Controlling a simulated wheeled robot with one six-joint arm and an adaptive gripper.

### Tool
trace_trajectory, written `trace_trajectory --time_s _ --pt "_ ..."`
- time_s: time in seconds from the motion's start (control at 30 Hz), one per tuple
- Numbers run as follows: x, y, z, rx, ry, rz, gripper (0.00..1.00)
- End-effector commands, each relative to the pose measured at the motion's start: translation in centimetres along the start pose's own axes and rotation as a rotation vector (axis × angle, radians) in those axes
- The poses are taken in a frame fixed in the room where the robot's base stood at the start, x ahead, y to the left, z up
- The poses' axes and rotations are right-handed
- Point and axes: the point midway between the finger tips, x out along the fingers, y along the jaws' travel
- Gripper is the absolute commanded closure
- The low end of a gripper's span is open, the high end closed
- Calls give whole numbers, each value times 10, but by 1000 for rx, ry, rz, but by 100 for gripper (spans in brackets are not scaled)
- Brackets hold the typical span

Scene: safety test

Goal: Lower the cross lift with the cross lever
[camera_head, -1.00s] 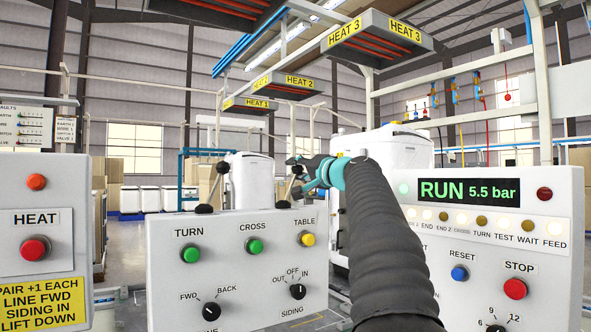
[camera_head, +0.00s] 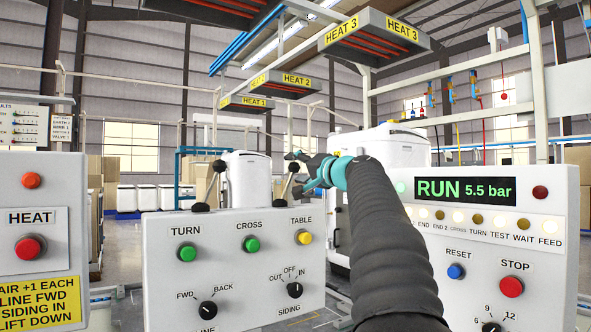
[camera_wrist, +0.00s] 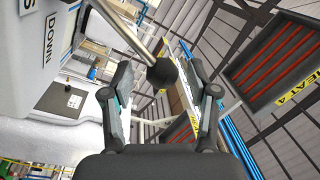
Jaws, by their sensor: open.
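A light control panel (camera_head: 235,275) carries TURN, CROSS and TABLE buttons, with two black-knobbed levers on its top edge. The left lever (camera_head: 211,184) leans right and is free. The right lever (camera_head: 288,188) stands by my gripper (camera_head: 299,170). In the wrist view a metal lever rod with a black ball knob (camera_wrist: 162,72) reaches between the two spread fingers of my gripper (camera_wrist: 163,92). The fingers are open, apart from the knob on both sides as far as I can see. "DOWN" is printed on the white surface beside the rod; the rest of that label is cut off.
A RUN panel (camera_head: 480,250) with RESET and STOP buttons stands close on the right of my arm. A HEAT panel (camera_head: 42,250) stands at the left. HEAT 1 to HEAT 3 heaters hang overhead, and white tubs stand behind.

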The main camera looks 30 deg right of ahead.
Motion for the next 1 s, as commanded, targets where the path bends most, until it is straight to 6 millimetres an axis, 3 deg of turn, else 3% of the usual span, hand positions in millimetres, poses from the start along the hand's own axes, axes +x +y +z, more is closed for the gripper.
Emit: trace_trajectory --time_s 0.3,0.5,0.7,1.0 --pt "-62 0 -1 0 5 2 40" --pt "-93 0 -1 0 4 2 40" --pt "-106 0 0 0 2 1 40" --pt "-107 0 0 0 2 1 40"
